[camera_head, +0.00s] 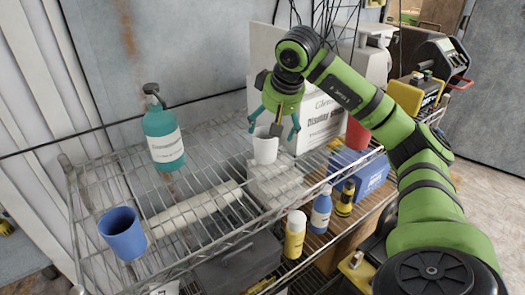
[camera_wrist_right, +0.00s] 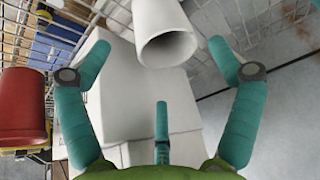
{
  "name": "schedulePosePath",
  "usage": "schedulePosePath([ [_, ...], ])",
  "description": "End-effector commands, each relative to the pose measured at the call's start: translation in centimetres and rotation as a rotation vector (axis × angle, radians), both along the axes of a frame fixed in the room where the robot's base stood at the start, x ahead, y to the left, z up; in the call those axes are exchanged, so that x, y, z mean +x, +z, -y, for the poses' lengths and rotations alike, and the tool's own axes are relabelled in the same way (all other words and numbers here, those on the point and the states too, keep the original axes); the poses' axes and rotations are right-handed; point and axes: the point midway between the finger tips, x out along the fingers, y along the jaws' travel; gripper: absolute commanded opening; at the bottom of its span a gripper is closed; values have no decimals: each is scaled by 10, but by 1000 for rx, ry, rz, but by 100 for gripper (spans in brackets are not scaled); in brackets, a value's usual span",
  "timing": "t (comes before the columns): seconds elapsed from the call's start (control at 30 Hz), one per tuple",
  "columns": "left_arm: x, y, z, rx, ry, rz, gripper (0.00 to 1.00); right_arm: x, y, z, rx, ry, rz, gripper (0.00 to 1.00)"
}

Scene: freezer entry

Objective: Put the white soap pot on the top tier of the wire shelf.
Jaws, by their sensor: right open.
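The white soap pot (camera_head: 265,149) is a small white cup-like pot, upright on the right part of the wire shelf's top tier (camera_head: 213,178). Its open rim faces my right wrist camera, where the pot (camera_wrist_right: 168,50) shows at the top centre. My right gripper (camera_head: 272,130) is open just above the pot, fingers spread. In the wrist view the open gripper (camera_wrist_right: 158,55) has a teal finger on each side of the pot and a third below, with visible gaps. Contact beneath the pot is partly hidden. My left gripper is out of view.
A teal pump bottle (camera_head: 163,135) and a blue cup (camera_head: 122,233) stand on the tier to the left. A white printed box (camera_head: 318,120) and red cup (camera_head: 357,132) stand close right. Blue (camera_head: 321,209) and yellow (camera_head: 295,233) bottles sit lower. Bare wires lie left of the pot.

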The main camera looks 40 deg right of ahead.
Motion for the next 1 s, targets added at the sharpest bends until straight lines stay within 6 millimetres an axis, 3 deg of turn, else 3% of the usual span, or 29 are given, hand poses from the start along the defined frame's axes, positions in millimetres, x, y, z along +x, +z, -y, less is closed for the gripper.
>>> schedulePosePath([
  [0.03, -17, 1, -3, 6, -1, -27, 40, 2, -5, 0, 1, 0, -5, 91],
  [0.1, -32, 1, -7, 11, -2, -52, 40, 5, -12, 0, 1, 1, -5, 91],
  [0.2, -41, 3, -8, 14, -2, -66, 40, 9, -24, -2, 2, 2, -6, 91],
  [0.43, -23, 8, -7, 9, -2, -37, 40, 20, -53, -2, 3, 2, -3, 91],
  [0.6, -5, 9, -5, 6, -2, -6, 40, 23, -58, -1, 2, 2, -1, 91],
  [0.73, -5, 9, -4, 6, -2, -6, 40, 23, -58, -1, 2, 2, -1, 91],
  [0.87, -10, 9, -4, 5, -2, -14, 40, 22, -58, -1, 3, 2, -1, 39],
  [1.0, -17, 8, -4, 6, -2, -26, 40, 22, -58, -2, 3, 2, -1, 38],
])
